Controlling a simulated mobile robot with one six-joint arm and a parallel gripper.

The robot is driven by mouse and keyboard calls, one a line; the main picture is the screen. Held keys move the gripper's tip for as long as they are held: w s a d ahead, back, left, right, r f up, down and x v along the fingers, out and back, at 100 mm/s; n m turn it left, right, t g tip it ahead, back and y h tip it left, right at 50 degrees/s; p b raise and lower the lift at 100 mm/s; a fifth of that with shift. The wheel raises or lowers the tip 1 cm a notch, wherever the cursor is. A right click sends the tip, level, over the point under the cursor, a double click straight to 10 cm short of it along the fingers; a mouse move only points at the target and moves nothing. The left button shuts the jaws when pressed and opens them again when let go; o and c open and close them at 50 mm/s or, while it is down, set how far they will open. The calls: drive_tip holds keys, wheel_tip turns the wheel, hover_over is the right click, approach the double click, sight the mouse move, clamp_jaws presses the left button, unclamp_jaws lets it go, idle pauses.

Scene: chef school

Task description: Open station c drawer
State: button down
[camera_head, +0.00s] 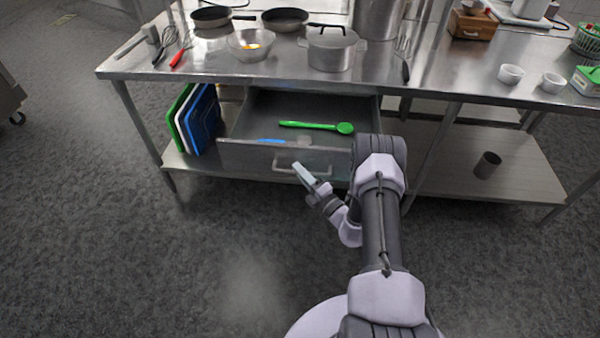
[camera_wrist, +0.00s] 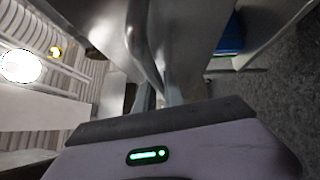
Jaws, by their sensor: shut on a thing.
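The station drawer (camera_head: 239,158) is a grey metal drawer under the steel table (camera_head: 125,66), and it is pulled out. A green spoon (camera_head: 316,126) and a blue item (camera_head: 270,140) lie inside it. Its front carries a bar handle (camera_head: 284,170). My gripper (camera_head: 301,171) is at the right part of this handle and is shut on it.
Green, white and blue boards (camera_head: 203,117) stand on the lower shelf left of the drawer. A pot (camera_head: 331,50), pans (camera_head: 211,16) and a bowl (camera_head: 251,44) are on the tabletop. A cup (camera_head: 487,165) stands on the right lower shelf. The floor in front is clear.

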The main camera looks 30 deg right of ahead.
drive_tip(key=c, duration=1.7)
unclamp_jaws()
drive_tip(key=shift+c, duration=0.2)
drive_tip(key=p+v, duration=0.4)
drive_tip(key=v, duration=1.3)
drive_tip(key=shift+s, duration=0.2)
